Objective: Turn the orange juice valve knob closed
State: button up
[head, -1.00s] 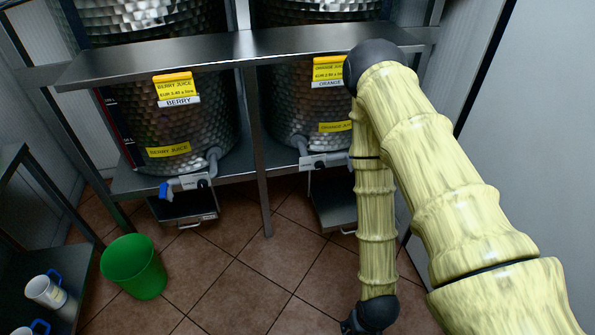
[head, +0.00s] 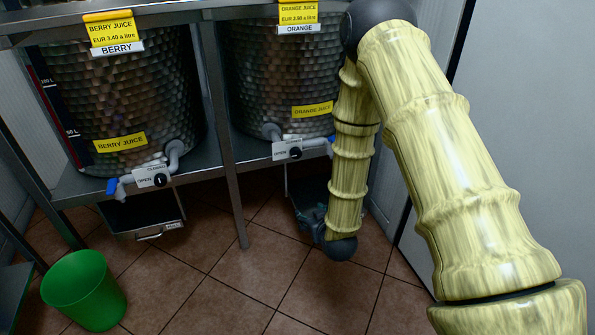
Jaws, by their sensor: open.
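The orange juice tank (head: 280,80) stands at the back, marked with yellow orange juice labels. Its valve has a small black knob (head: 294,153) on a white plate (head: 281,149) lettered OPEN and CLOSED. I cannot tell which mark the knob points to. A blue piece (head: 331,147) shows at the right end of this valve, partly behind my arm. My gripper (head: 307,203) is open and empty, below the knob and apart from it, in front of the dark space under the shelf. Its fingers are dark and hard to make out.
The berry juice tank (head: 125,100) stands to the left with a like valve, black knob (head: 159,181) and blue spout piece (head: 112,186). A metal post (head: 226,150) stands between the tanks. A green bucket (head: 85,290) is on the floor.

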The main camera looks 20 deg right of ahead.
jog(key=w+d+r+t+b, duration=0.1)
jog(key=w+r+t+b, duration=0.15)
jog(key=w+b, duration=0.4)
jog(key=t+b, duration=0.3)
send_near(297, 155)
jog(key=shift+n, duration=0.3)
jog(key=w+b, duration=0.3)
jog(key=w, duration=0.6)
jog(key=shift+w+f, duration=0.15)
jog(key=shift+w, duration=0.25)
jog(key=shift+c, duration=0.2)
jog(key=c, duration=1)
